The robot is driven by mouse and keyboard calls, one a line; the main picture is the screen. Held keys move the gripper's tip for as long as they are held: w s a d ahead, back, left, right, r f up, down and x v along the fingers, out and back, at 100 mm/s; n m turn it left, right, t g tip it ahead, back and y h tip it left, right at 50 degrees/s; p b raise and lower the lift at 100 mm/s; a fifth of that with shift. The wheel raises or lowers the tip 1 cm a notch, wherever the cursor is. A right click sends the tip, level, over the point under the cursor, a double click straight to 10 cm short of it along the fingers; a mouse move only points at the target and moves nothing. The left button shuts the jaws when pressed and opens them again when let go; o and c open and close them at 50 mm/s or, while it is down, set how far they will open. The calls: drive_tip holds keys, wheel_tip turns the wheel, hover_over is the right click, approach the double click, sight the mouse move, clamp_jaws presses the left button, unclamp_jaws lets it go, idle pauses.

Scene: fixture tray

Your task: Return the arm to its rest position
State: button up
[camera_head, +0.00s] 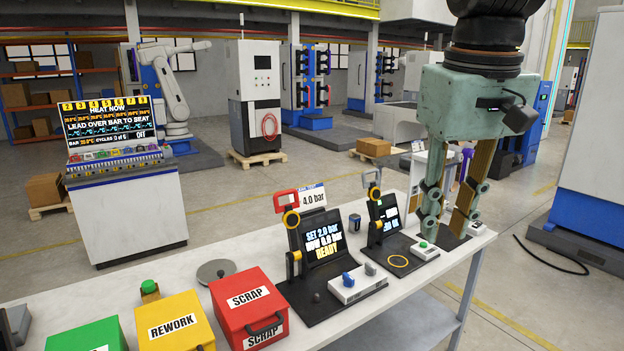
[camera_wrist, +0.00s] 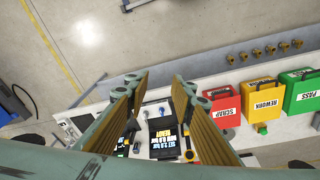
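My arm comes down from the top right of the head view, its upper part cut off by the frame edge. My gripper (camera_head: 447,230) points downward in front of the right end of the white bench (camera_head: 165,270). Its two tan-padded fingers are apart with nothing held between them. The wrist view also shows the gripper (camera_wrist: 158,77) open, with the bench lying beyond the fingertips and a screen showing through the gap. The exact height above the bench is hard to tell.
The bench holds a press station (camera_head: 322,255), a second station (camera_head: 388,225) near my gripper, and a white button box (camera_head: 424,252). Red scrap (camera_head: 246,300), yellow rework (camera_head: 174,322) and green (camera_head: 88,337) boxes stand at the front left. A heating cabinet (camera_head: 128,215) stands behind.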

drive_tip(key=s+f+t+b, duration=0.1)
drive_tip(key=s+f, duration=0.4)
drive_tip(key=s, duration=0.5)
drive_tip(key=s+f+m+t+b, duration=0.1)
drive_tip(key=s+f, duration=0.4)
drive_tip(key=s, duration=0.6)
drive_tip(key=shift+a+m, duration=0.15)
drive_tip(key=shift+m, duration=0.15)
drive_tip(key=shift+o, duration=0.2)
drive_tip(key=shift+w, duration=0.15)
idle(1.3)
